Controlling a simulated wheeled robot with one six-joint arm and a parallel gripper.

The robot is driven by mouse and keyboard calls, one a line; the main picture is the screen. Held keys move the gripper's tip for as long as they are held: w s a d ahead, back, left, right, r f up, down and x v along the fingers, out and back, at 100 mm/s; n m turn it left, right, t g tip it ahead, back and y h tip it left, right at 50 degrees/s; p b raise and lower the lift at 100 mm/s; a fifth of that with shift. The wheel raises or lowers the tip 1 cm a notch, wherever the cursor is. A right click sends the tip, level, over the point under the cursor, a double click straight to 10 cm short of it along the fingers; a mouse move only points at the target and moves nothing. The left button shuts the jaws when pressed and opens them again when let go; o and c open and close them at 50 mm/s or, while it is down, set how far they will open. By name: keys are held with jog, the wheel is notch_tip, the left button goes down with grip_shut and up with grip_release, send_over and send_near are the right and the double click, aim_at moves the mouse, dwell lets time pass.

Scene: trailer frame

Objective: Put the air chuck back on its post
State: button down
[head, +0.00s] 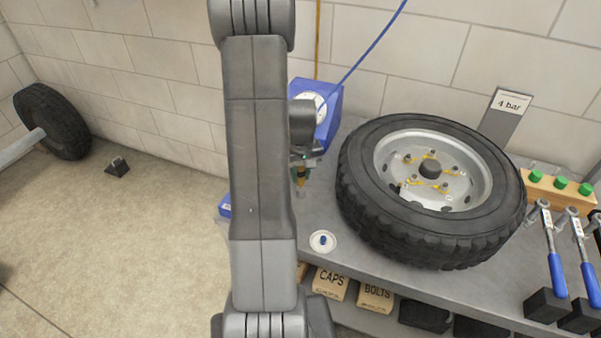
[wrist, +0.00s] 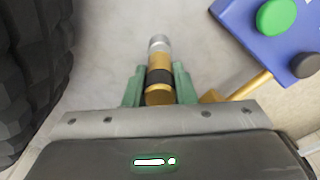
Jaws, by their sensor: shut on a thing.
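The air chuck (wrist: 159,72) is a brass cylinder with a black band and a silver tip. My gripper (wrist: 159,88) is shut on it, with a green finger on each side. In the head view the air chuck (head: 301,178) hangs under my gripper (head: 303,155), above the grey bench, and its silver end points down. A short blue peg on a round white base (head: 323,241), which looks like the post, stands near the bench's front edge. It is apart from the chuck, nearer the camera and slightly right. My arm hides part of the bench.
A wheel with a black tyre (head: 365,205) lies on the bench (head: 285,222), close right of the gripper. A blue box with a dial (head: 330,112) stands behind; a blue hose rises there. Its green button (wrist: 277,17) shows in the wrist view.

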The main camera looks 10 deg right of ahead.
jog(key=shift+f+b, duration=0.6)
jog(key=shift+f, duration=0.3)
jog(key=c, duration=0.6)
grip_release()
jog(key=shift+c, duration=0.2)
jog(key=shift+r+p, duration=2.75)
jog(key=shift+r, duration=1.3)
jog(key=shift+f, duration=0.15)
